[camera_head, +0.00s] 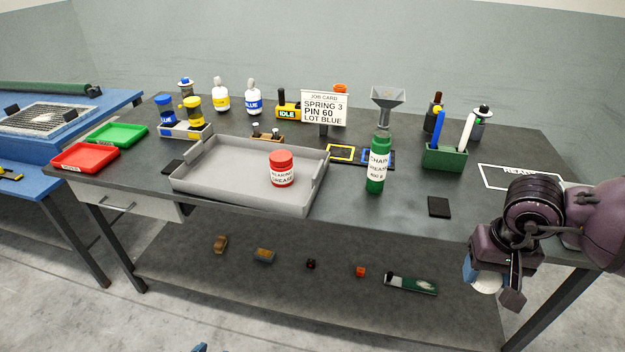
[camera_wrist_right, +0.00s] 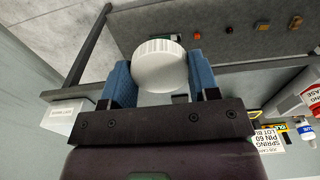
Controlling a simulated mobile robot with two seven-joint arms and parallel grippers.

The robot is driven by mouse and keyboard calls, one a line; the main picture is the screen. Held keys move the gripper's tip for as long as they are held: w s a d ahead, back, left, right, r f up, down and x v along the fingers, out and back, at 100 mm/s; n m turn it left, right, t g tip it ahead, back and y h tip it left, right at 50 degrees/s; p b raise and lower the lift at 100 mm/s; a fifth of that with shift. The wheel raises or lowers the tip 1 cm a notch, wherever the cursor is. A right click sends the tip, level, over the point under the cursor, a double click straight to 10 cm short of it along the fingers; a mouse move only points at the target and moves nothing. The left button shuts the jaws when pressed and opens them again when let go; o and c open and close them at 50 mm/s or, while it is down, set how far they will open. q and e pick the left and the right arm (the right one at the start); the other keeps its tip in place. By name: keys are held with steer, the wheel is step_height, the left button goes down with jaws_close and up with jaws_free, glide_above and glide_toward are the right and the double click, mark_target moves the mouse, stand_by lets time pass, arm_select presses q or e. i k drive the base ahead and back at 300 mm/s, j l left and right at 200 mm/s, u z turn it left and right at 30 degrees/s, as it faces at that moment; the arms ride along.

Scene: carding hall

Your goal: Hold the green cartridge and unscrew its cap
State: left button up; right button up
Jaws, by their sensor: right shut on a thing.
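The green cartridge (camera_head: 376,171), with a white chain grease label, stands upright on the dark workbench, right of the grey tray. A grey funnel (camera_head: 388,97) shows right above its top; I cannot tell whether they touch. My right gripper (camera_head: 484,282) is beyond the bench's front edge at the right, well away from the cartridge. Its blue fingers are shut on a white ribbed cap (camera_wrist_right: 159,65), clear in the right wrist view. A small blue tip (camera_head: 200,348) at the bottom edge may be my left gripper; its jaws do not show.
A grey tray (camera_head: 222,178) holds a red grease jar (camera_head: 282,168). A dark green holder (camera_head: 444,158) with pens stands right of the cartridge, with a black pad (camera_head: 439,207) in front. A job card (camera_head: 324,107) stands behind. Several small parts lie on the lower shelf.

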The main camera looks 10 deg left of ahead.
mark_target(381, 146)
steer(key=i+j, duration=1)
steer(key=j, duration=0.25)
steer(key=i+l+z, duration=0.05)
